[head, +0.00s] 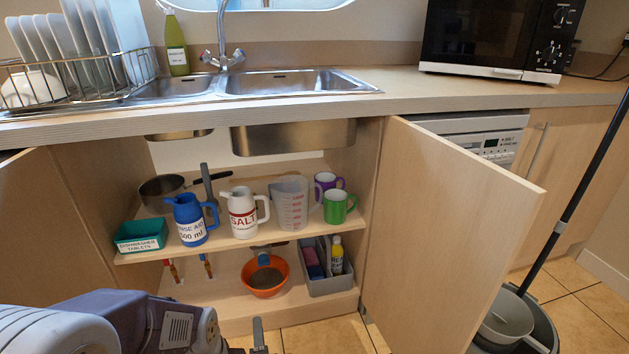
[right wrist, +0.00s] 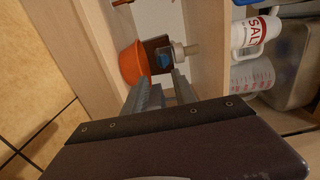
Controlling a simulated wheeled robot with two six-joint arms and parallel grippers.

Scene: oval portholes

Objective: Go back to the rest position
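My right gripper (head: 258,335) shows at the bottom of the head view, in front of the open cupboard under the sink. Only a grey finger part of it shows there. In the right wrist view, the two grey fingers of my right gripper (right wrist: 165,85) stand apart with nothing seen held between them. They point toward an orange bowl (right wrist: 132,64) and are apart from it as far as I can tell. In the head view the orange bowl (head: 272,287) sits on the cupboard's lower level. My left gripper is not in view.
The cupboard's right door (head: 450,235) stands open toward me. Jugs, including the salt jug (head: 243,215), and mugs stand on the shelf (head: 290,235). A grey caddy (head: 330,285) is right of the bowl. A bucket (head: 510,320) stands at right.

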